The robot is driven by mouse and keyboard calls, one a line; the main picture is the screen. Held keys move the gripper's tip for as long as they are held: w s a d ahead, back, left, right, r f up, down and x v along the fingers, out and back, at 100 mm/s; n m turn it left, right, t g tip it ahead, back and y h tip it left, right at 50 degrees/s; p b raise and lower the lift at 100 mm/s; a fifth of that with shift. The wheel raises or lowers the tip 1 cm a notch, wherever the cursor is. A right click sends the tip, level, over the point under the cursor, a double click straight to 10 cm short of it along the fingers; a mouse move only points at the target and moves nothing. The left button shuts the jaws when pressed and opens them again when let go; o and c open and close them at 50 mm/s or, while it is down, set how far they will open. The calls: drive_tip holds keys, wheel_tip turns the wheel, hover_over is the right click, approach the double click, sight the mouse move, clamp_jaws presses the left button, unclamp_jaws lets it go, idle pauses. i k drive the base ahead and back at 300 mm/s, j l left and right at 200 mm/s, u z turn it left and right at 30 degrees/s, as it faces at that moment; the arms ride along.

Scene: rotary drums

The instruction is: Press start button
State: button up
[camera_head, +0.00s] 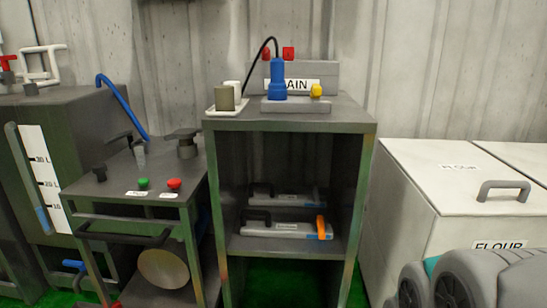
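A green button (143,183) sits on the dark grey top of a machine (112,178) left of centre, with a small white label under it. A red button (174,184) sits just right of it with its own label. The label text is too small to read, so I cannot tell which button is marked start. Both buttons are uncovered. My gripper is not in view; only grey rounded links of my arm show at the bottom right, far from the buttons.
The machine has dark knobs (100,172) and a front handle (125,237). Right of it stands an open shelf (290,125) bearing a blue device (277,80) and cups. White flour bins (440,170) stand at right. A gauged tank (85,110) is at left.

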sight(144, 182)
drive_tip(key=u, duration=1.45)
